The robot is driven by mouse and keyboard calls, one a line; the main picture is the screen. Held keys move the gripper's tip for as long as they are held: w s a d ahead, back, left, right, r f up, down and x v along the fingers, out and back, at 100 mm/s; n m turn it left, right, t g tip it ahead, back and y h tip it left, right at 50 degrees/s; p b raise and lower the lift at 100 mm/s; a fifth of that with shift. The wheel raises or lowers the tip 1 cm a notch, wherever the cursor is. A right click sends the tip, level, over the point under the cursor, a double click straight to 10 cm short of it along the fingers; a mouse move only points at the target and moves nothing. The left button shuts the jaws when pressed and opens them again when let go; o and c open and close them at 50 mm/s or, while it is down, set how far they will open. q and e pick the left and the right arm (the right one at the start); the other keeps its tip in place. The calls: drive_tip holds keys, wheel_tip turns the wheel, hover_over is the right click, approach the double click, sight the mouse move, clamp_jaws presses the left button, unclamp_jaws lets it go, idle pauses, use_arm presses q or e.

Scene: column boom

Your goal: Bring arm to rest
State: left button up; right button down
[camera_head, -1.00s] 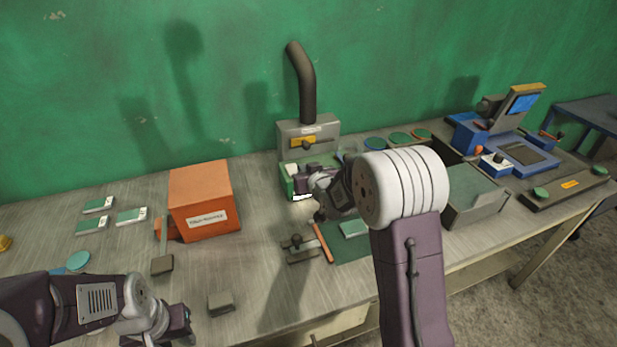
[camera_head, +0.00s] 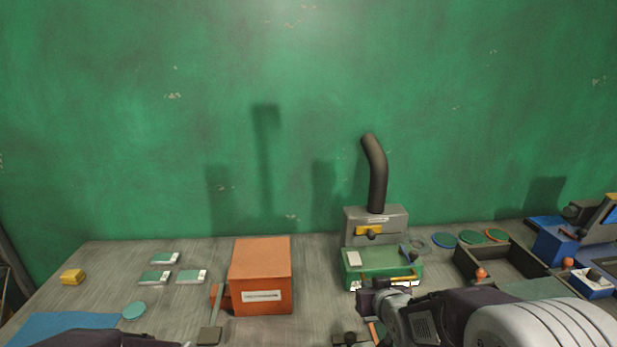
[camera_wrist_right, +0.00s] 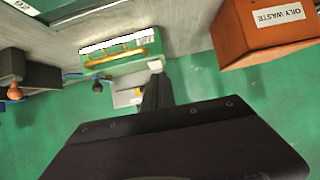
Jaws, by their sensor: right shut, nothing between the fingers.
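My right gripper (camera_head: 366,300) is shut and empty. In the head view it points left, low in front of the green box with a yellow handle (camera_head: 357,258). My right arm (camera_head: 480,318) comes in from the lower right. That view is upside down and also shows the green box (camera_wrist_right: 112,60). Only a dark strip of my left arm (camera_head: 110,340) shows at the bottom left edge; its gripper is out of the frame.
An orange oily waste bin (camera_head: 261,270) stands left of my right gripper. A grey unit (camera_head: 395,216) with a black hose (camera_head: 377,175) stands behind the green box. A dark open tray (camera_head: 515,258) lies to the right. A green wall (camera_head: 300,90) closes off the back.

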use_arm(q)
drive_tip(key=shift+s+r, duration=0.25)
drive_tip(key=shift+w, duration=0.15)
use_arm(e)
drive_tip(key=s+f+g, duration=0.3)
drive_tip(key=s, duration=0.4)
drive_tip(key=s+f+g, duration=0.3)
drive_tip(key=s+f, duration=0.1)
drive_tip(key=s, duration=0.3)
drive_tip(key=s+f+g, duration=0.4)
drive_tip(key=s, duration=0.4)
drive_tip(key=shift+s+f+m, duration=0.1)
drive_tip(key=shift+m, duration=0.3)
drive_tip(key=shift+s, duration=0.35)
